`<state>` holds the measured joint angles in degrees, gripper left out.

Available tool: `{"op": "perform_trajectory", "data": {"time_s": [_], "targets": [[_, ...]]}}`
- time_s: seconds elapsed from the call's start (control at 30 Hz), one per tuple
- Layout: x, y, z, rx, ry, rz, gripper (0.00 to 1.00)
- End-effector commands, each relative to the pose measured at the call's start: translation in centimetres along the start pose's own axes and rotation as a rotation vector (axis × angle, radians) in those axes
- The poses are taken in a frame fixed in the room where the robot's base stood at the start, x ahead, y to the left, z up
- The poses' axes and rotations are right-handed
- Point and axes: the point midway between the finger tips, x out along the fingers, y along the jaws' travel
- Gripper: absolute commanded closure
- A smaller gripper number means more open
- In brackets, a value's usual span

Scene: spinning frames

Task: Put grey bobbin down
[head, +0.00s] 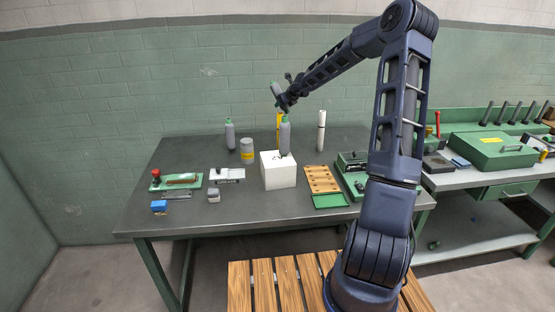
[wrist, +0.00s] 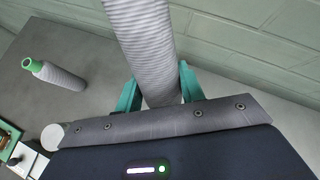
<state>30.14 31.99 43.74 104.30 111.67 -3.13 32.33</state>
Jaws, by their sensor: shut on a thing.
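My gripper (head: 279,100) is raised above the middle of the table. In the wrist view its teal fingers (wrist: 160,90) are shut on a ribbed grey bobbin (wrist: 143,40), whose far end leaves the frame. In the head view the held bobbin (head: 277,89) is small and looks tilted, clear of the table. A second grey bobbin with a green top (head: 285,138) appears to stand upright on the white block (head: 279,176), below my gripper. A third (head: 229,134) stands at the back left of the table, also in the wrist view (wrist: 55,75).
A grey tin with a yellow band (head: 247,151) stands beside the left bobbin. A white cylinder (head: 321,132) stands back right. A wooden slatted board (head: 322,180) lies right of the block. Small tools lie left. The dark tabletop (head: 225,222) is bare along its front.

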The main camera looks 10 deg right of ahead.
Motion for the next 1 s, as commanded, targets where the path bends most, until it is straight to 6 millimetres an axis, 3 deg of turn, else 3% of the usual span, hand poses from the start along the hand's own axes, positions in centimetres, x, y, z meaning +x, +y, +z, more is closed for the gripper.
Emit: {"op": "perform_trajectory", "data": {"time_s": [1.0], "targets": [[2.4, 5.5, 3.6, -0.153, 0.194, 0.098, 0.9]]}}
